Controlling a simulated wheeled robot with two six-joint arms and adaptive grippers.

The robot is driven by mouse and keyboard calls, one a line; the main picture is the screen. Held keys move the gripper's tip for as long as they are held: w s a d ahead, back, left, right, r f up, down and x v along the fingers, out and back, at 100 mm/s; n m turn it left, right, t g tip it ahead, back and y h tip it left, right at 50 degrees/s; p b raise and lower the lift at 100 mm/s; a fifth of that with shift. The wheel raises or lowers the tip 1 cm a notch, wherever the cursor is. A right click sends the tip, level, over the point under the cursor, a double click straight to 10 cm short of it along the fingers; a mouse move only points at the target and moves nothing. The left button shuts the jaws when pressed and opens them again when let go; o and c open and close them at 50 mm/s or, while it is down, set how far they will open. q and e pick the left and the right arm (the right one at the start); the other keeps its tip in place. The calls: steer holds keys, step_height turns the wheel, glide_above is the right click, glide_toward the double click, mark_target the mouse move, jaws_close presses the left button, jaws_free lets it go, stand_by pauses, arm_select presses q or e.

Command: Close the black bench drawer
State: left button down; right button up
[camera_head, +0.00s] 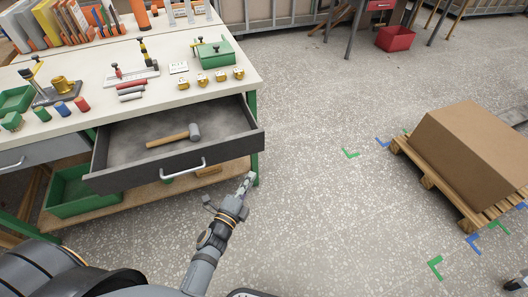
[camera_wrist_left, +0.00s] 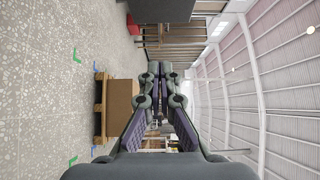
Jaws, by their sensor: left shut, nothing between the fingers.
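The black bench drawer (camera_head: 228,150) is pulled open under the white-topped workbench in the head view. A silver bar handle (camera_head: 183,170) is on its front. A mallet (camera_head: 175,136) with a wooden handle and grey head lies inside the drawer. My left gripper (camera_head: 248,180) is shut and empty, in front of the drawer near its right end, to the right of the handle. It looks apart from the drawer front.
The workbench top (camera_head: 95,110) holds a green box (camera_head: 214,52), small yellow pieces and tools. A green bin (camera_head: 75,195) sits on the shelf below the drawer. A cardboard box (camera_head: 470,150) on a pallet stands at the right. The floor between is clear.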

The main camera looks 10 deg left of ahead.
arm_select(q)
steer(key=shift+w+a, duration=0.15)
steer(key=shift+w, duration=2.9)
steer(key=shift+w+a, duration=0.1)
steer(key=shift+w, duration=2.95)
arm_select(e)
steer(key=shift+w+d+r, duration=0.1)
steer(key=shift+d+r, duration=0.2)
steer(key=shift+d, duration=0.2)
